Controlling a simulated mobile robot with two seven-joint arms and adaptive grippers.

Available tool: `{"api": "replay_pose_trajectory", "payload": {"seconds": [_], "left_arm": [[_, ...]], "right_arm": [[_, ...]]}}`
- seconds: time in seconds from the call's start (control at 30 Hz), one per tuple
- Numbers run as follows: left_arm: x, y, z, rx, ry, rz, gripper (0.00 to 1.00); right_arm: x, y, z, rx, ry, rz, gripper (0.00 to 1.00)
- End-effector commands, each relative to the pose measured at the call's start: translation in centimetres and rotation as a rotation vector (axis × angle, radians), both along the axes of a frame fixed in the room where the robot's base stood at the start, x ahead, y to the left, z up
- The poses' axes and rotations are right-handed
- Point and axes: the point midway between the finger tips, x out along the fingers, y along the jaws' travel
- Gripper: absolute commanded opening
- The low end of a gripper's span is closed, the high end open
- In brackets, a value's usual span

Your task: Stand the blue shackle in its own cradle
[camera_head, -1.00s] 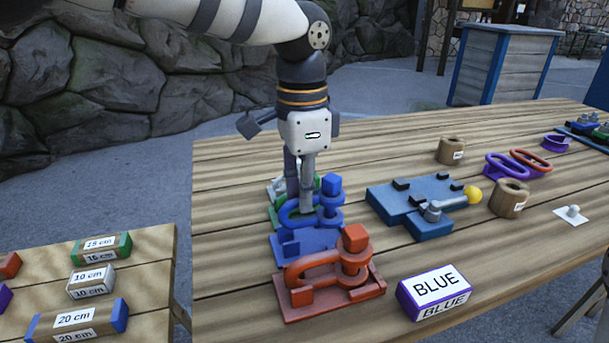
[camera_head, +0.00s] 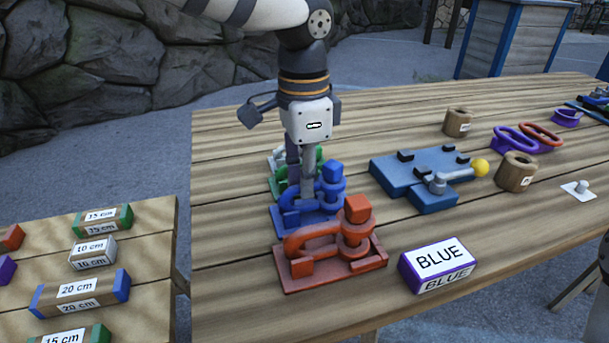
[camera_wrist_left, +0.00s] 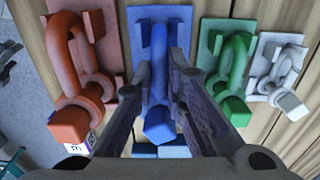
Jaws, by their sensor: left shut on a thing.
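The blue shackle (camera_head: 327,188) is low at its blue cradle (camera_head: 300,218), between the red and green ones. My left gripper (camera_head: 307,192) points straight down and is shut on the blue shackle. In the left wrist view the blue shackle (camera_wrist_left: 159,72) lies between the two fingers, lined up over the blue cradle plate (camera_wrist_left: 137,18). The fingers hide part of it, so I cannot tell whether it rests fully on the cradle. My right gripper is not in view.
The red shackle (camera_head: 310,240) sits in its cradle in front; green (camera_wrist_left: 237,65) and white (camera_wrist_left: 283,70) ones stand on the other side, close by. A BLUE sign block (camera_head: 438,265) and a blue fixture with a yellow-knobbed lever (camera_head: 440,185) are to the right.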

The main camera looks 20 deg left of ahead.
Motion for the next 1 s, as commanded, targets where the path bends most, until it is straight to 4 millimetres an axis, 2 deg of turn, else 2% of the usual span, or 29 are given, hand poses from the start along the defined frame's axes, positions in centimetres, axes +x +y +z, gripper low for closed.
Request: {"api": "replay_pose_trajectory", "payload": {"seconds": [0.43, 0.47, 0.5, 0.57, 0.87, 1.0], "left_arm": [[0.0, -0.1, -0.5, -0.001, -0.003, 0.000, 0.00], [0.0, -0.1, -0.5, -0.001, -0.003, 0.000, 0.17], [0.0, 0.0, -0.5, -0.001, -0.003, 0.000, 0.26], [0.0, 0.0, -0.5, -0.001, -0.002, 0.000, 0.35], [0.0, 0.0, -0.4, 0.001, 0.001, 0.000, 0.35], [0.1, 0.0, 2.2, 0.000, -0.005, 0.000, 0.35]], "right_arm": [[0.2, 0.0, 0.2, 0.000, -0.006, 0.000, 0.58], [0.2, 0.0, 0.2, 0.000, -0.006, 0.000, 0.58], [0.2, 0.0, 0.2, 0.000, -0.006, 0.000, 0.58], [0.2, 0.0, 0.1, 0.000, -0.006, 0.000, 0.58], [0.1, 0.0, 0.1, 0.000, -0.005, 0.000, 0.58], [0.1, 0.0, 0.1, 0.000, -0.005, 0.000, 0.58]]}}
